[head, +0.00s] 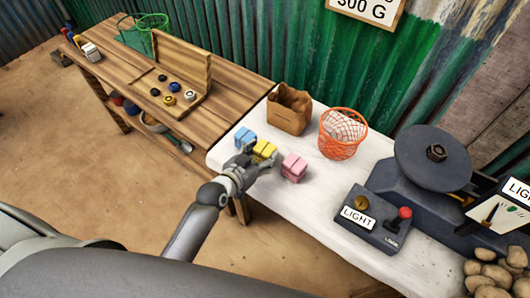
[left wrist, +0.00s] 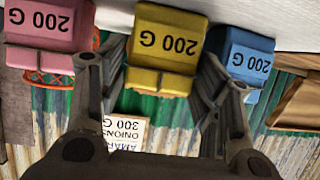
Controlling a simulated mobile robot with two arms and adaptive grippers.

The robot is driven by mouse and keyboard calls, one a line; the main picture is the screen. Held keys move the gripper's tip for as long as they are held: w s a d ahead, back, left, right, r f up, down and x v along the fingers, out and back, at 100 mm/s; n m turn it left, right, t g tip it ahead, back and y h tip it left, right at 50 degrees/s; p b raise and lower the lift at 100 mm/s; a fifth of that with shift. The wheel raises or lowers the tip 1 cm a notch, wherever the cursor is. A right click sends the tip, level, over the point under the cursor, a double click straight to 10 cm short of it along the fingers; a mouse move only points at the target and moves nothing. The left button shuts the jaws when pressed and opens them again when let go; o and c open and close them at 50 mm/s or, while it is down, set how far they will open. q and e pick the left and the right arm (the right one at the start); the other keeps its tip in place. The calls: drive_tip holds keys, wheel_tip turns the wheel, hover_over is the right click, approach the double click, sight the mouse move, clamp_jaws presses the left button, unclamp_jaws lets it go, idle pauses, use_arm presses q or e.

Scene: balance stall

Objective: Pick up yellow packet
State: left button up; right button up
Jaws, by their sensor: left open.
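The yellow packet (head: 264,149) stands on the white table between a blue packet (head: 244,136) and a pink packet (head: 294,167). My left gripper (head: 258,160) is open at the near side of the yellow packet and partly covers it in the head view. In the left wrist view, which is upside down, the yellow packet (left wrist: 163,45), marked 200 G, shows between the two spread fingers. The pink packet (left wrist: 48,30) and the blue packet (left wrist: 240,55) lie outside the fingers there. I cannot tell whether a finger touches the yellow packet. My right gripper is not in view.
Behind the packets stand a brown paper bag (head: 289,109) and an orange wire basket (head: 342,134). A dark scale (head: 432,160) and a control box (head: 373,221) with a LIGHT label stand right. A wooden table (head: 232,95) adjoins at left. The white table's front edge is clear.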

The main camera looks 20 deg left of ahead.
use_arm(q)
drive_tip(key=c, duration=0.8)
drive_tip(key=shift+r, duration=0.1)
